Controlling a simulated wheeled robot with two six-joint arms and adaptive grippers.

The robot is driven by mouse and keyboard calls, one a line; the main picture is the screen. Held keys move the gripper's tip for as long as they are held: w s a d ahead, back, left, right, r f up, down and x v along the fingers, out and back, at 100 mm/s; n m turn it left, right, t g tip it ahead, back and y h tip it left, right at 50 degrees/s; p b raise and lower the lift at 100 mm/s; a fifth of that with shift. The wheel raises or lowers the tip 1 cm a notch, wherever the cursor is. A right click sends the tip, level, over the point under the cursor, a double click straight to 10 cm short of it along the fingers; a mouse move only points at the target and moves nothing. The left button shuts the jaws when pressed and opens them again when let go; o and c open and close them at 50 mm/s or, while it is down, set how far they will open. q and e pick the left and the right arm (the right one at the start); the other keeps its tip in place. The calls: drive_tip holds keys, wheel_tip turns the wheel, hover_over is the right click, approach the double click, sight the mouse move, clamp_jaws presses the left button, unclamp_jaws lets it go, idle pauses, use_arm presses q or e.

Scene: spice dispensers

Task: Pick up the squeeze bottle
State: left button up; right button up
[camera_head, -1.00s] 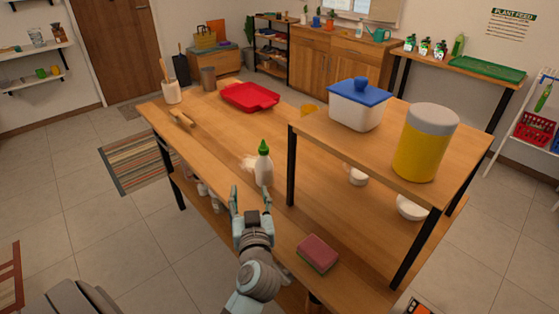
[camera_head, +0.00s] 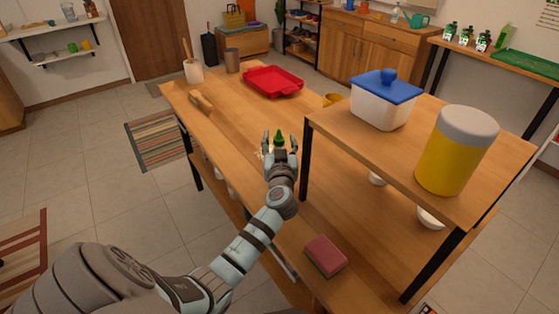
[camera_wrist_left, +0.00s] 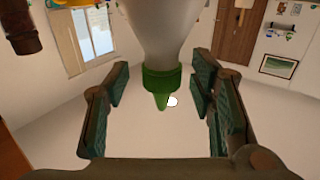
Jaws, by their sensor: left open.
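The squeeze bottle, white with a green pointed cap (camera_head: 279,136), stands on the wooden table. In the head view, my left gripper (camera_head: 280,143) hides most of its body, and the green tip shows between the fingers. In the left wrist view, the bottle's pale body (camera_wrist_left: 160,30) and green cap appear upside down. There my left gripper (camera_wrist_left: 160,98) is open, with a finger on each side of the cap and visible gaps to both. I cannot tell how deep the bottle sits between the fingers. My right gripper is not in view.
A raised shelf (camera_head: 335,130) with a dark post stands close to the right of my left gripper. It carries a blue-lidded container (camera_head: 385,100) and a yellow canister (camera_head: 455,155). A sponge (camera_head: 325,256) lies near the front edge. A red tray (camera_head: 273,82) lies farther back.

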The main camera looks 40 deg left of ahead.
use_arm(q)
drive_tip(key=shift+w+a, duration=0.4)
clamp_jaws()
